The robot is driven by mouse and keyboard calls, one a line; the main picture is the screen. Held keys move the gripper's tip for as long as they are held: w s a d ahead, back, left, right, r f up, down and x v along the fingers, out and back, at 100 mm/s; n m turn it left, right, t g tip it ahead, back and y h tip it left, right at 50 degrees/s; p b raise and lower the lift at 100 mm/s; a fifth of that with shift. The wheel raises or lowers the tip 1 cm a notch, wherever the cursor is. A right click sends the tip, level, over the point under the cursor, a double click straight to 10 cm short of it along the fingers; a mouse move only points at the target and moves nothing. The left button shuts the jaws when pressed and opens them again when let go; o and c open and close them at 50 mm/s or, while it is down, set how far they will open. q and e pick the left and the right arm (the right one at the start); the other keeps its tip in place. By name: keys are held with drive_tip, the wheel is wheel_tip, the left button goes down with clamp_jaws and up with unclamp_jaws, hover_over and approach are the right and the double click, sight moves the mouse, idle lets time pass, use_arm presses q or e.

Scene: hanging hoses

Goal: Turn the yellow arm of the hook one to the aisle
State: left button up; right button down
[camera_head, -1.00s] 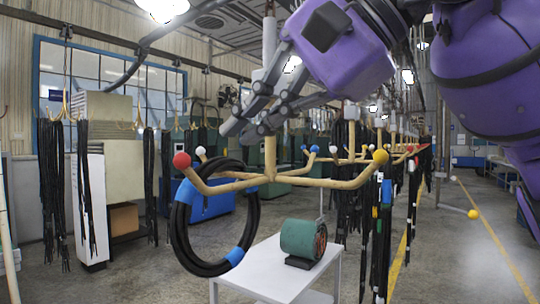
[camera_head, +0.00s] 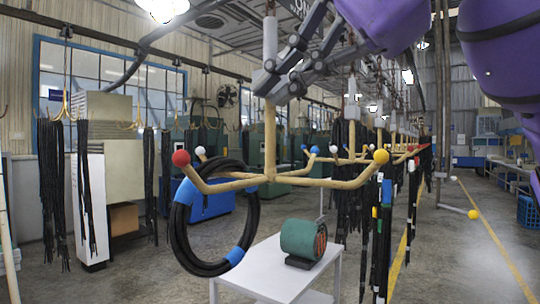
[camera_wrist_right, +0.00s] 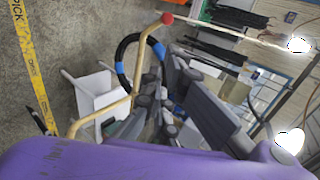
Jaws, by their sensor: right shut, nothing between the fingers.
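The nearest hook (camera_head: 270,150) hangs on a vertical post, with pale wooden arms spreading low. Its yellow-tipped arm (camera_head: 335,183) points right and ends in a yellow ball (camera_head: 381,156). Its red-tipped arm (camera_head: 215,187) points left, with a red ball (camera_head: 181,159) that also shows in the wrist view (camera_wrist_right: 167,18). A black hose coil (camera_head: 178,225) with blue bands hangs on that arm. My right gripper (camera_head: 272,88) is shut and empty, high at the post, above the arms; whether it touches the post is unclear. My left gripper is out of view.
A white table (camera_head: 262,272) with a green motor (camera_head: 300,238) stands below the hook. More hooks with black hoses (camera_head: 350,150) hang behind. The aisle floor (camera_head: 455,250) with a yellow line is clear at right.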

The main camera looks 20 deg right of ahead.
drive_tip(key=s+d, duration=0.6)
drive_tip(key=s, duration=0.2)
drive_tip(key=shift+d, duration=0.35)
idle(0.4)
